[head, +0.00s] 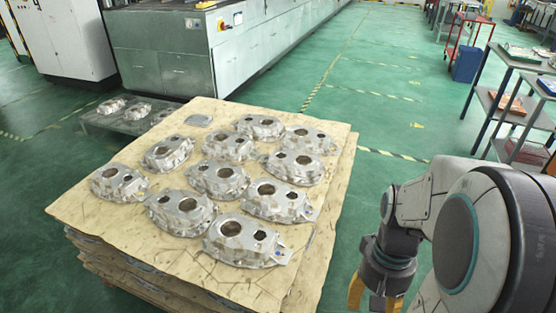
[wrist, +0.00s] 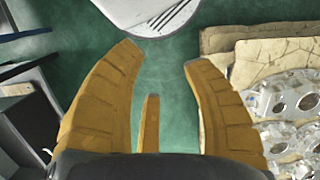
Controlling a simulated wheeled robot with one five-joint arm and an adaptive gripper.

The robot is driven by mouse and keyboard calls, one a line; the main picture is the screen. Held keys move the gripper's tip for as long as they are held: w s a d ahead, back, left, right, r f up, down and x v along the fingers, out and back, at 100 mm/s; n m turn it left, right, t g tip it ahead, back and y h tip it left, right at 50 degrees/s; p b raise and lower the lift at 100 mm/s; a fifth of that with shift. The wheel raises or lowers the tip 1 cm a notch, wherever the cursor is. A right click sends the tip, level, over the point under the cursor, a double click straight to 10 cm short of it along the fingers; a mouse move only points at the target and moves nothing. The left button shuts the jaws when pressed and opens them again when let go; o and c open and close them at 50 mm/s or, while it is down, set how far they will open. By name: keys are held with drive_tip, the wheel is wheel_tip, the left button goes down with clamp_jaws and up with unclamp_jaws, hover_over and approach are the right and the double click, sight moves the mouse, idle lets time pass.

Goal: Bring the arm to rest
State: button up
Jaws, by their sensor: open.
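My arm (head: 440,200) is folded at the right of the head view, beside the pallet stack. My gripper (head: 375,295) hangs down at its end, with its yellow fingers cut off by the bottom edge. In the wrist view my gripper (wrist: 160,60) shows its yellow fingers spread apart, with nothing between them. Green floor shows behind the fingers. Several aluminium castings (head: 232,178) lie on the pallet's top sheet, apart from the gripper. Some of them (wrist: 295,95) show at the right of the wrist view.
The pallet stack (head: 320,195) with its tan sheet stands left of my arm. A low pallet (head: 100,120) with more castings is behind it. A shelf rack (head: 510,100) stands at the right, a grey machine (head: 190,60) at the back. Green floor (head: 380,115) between is open.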

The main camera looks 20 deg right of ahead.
drive_tip(key=w+a+r+n+t+h+p, duration=0.1)
drive_tip(key=w+a+r+n+t+p, duration=0.1)
drive_tip(key=a+r+n+t, duration=0.3)
drive_tip(key=shift+w+a+r+n+p, duration=0.4)
drive_tip(key=shift+a+r, duration=1.1)
drive_tip(key=shift+r, duration=1.8)
